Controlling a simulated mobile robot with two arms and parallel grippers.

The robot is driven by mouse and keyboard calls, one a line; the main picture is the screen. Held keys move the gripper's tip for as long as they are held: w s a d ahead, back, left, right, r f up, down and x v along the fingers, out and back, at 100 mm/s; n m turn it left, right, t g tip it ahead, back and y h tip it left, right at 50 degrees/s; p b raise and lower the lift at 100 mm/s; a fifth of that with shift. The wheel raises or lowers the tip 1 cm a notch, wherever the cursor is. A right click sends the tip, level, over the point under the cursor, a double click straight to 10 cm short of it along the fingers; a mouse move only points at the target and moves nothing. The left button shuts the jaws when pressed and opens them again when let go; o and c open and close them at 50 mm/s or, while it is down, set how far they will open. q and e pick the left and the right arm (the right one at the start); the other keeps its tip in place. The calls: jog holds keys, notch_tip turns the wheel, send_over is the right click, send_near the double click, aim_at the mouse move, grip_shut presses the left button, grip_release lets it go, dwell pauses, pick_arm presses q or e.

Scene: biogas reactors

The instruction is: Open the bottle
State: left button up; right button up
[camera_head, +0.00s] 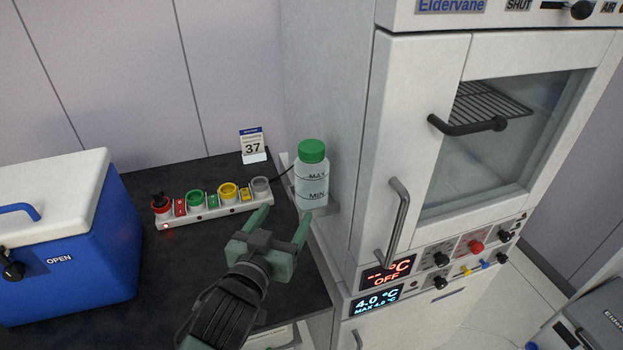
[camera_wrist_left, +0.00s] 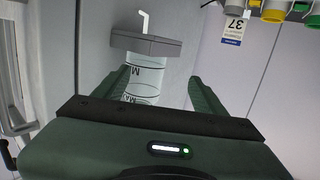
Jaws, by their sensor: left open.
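The bottle (camera_head: 312,187) is translucent white with MAX and MIN marks and a green cap (camera_head: 312,151). It stands upright in a grey holder (camera_head: 331,210) at the side of the tall white cabinet, with its cap on. My left gripper (camera_head: 287,212) is open and empty, in front of and below the bottle in the head view. In the left wrist view, the bottle (camera_wrist_left: 147,80) appears upside down beyond the open fingers (camera_wrist_left: 160,78), nearer the left one. The cap is hidden there. I cannot tell whether a finger touches the bottle. My right gripper is not in view.
The tall white cabinet (camera_head: 335,60) with door handles stands right of the bottle. A rack (camera_head: 212,210) with coloured round holders and a card marked 37 (camera_head: 253,146) are left of it. A blue cooler box (camera_head: 70,245) stands far left. Dark bench top lies between.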

aim_at(305, 185)
pick_arm(q)
jog(key=shift+m+t+h, duration=0.5)
jog(key=shift+h, duration=0.3)
jog(key=d+r, duration=0.1)
jog(key=w+r, duration=0.1)
jog(key=d+r, duration=0.1)
jog(key=shift+w+d+r, duration=0.25)
jog(key=shift+w+d, duration=0.05)
jog(key=shift+d, duration=0.05)
jog(key=p+x, duration=0.2)
jog(key=x, duration=0.4)
jog(key=shift+w+p, duration=0.2)
jog(key=shift+p, duration=0.1)
jog(key=shift+w+d, duration=0.2)
jog(key=shift+w, duration=0.25)
jog(key=c, duration=1.5)
